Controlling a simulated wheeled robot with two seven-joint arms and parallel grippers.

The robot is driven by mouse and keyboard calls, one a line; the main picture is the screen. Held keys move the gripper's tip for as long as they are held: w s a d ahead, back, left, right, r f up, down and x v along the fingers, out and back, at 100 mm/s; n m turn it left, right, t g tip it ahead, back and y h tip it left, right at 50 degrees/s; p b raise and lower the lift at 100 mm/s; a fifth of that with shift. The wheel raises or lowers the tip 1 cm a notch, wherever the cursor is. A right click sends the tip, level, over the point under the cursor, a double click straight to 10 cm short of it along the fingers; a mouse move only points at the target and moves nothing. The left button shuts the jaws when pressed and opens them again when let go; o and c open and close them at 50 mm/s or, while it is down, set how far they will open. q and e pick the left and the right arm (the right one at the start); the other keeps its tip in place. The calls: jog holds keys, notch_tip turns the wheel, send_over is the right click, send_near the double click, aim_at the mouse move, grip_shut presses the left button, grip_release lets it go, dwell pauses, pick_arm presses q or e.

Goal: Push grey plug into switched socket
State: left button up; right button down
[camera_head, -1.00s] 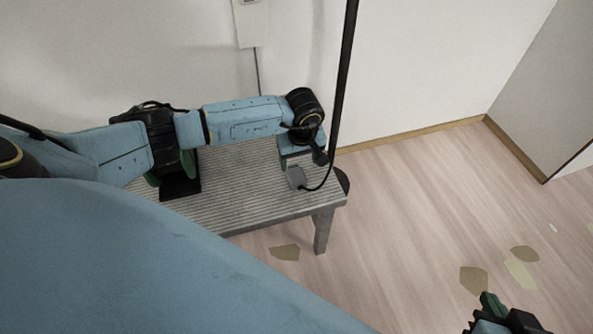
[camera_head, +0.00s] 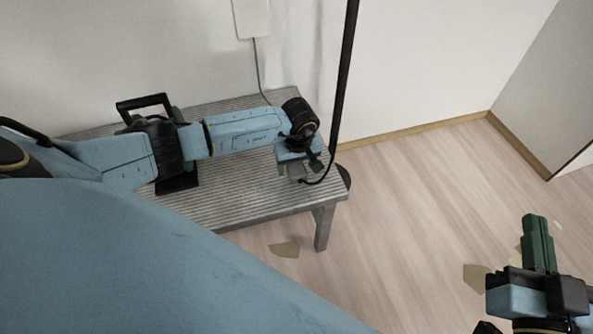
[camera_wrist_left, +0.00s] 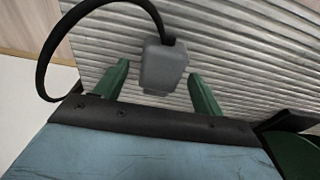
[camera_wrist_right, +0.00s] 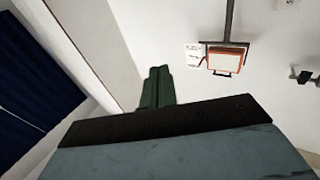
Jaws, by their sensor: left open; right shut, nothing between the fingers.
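The grey plug (camera_wrist_left: 163,68) is over the ribbed bench top in the left wrist view, a black cable curving from it. My left gripper (camera_wrist_left: 159,70) is open, one green finger on each side of the plug, with gaps visible. In the head view the plug (camera_head: 297,172) shows partly below my left gripper (camera_head: 289,162) at the bench's right end. My right gripper (camera_head: 536,220) is shut and empty, over the floor at right. A pale wall plate (camera_head: 252,17) with a thin cable is at the top; I cannot tell if it is the switched socket.
The grey slatted bench (camera_head: 245,198) stands against the wall. A black-handled device (camera_head: 145,101) stands on it, partly behind my left arm.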

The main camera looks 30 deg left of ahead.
pick_arm(q)
jog(key=shift+f, duration=0.5)
pick_arm(e)
notch_tip(320, 180, up, 2)
jog(key=shift+s+a+r+t+y, duration=0.15)
jog(key=shift+t+y, duration=0.15)
jog(key=shift+t, duration=0.3)
pick_arm(q)
jog(key=shift+c, duration=0.4)
jog(key=c, duration=1)
jog(key=shift+r, duration=0.1)
